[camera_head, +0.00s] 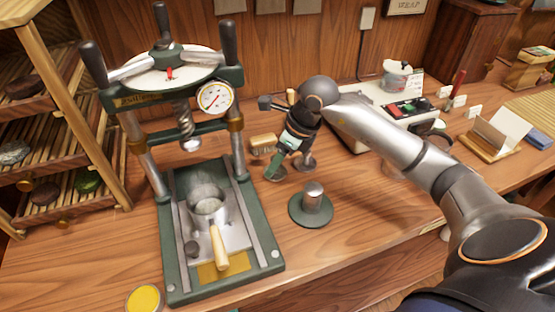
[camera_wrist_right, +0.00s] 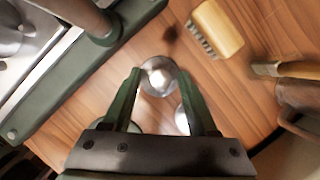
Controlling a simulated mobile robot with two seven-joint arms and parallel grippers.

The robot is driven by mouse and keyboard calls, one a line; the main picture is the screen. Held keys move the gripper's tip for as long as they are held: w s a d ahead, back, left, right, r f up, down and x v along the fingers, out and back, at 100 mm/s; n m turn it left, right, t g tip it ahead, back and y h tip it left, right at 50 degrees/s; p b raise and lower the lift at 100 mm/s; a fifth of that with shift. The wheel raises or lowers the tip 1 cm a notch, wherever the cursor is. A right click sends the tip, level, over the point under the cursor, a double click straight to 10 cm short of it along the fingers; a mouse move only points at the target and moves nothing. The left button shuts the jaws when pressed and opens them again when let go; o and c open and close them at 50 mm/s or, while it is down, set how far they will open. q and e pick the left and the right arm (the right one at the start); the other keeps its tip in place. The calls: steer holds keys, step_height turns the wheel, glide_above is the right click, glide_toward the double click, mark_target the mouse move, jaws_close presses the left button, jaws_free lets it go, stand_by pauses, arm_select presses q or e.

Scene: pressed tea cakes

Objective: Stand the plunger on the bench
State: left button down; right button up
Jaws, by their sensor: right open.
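My right gripper (camera_head: 286,166) is open above the bench (camera_head: 345,240), to the right of the press. In the right wrist view, a round silver metal piece (camera_wrist_right: 158,76), which looks like the plunger, shows between its fingertips (camera_wrist_right: 161,82). I cannot tell whether the fingers touch it. In the head view a small silver piece (camera_head: 306,162) shows beside the gripper, partly hidden by it. Nearer, a short silver cylinder (camera_head: 313,196) stands upright on a dark green disc (camera_head: 298,218). My left gripper is not in view.
The green press (camera_head: 172,245) with its dial (camera_head: 214,97) stands left, holding a metal pot (camera_head: 207,212) with a wooden handle. A brush (camera_head: 263,142) lies behind the gripper. A scale (camera_head: 407,109) stands at the back. The bench front is clear right of the disc.

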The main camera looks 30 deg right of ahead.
steer(key=shift+r, duration=0.1)
steer(key=shift+r, duration=0.25)
steer(key=v, duration=1.1)
steer(key=shift+r+p, duration=0.35)
steer(key=shift+p, duration=0.05)
steer(key=shift+s+d, duration=0.1)
stand_by(0.5)
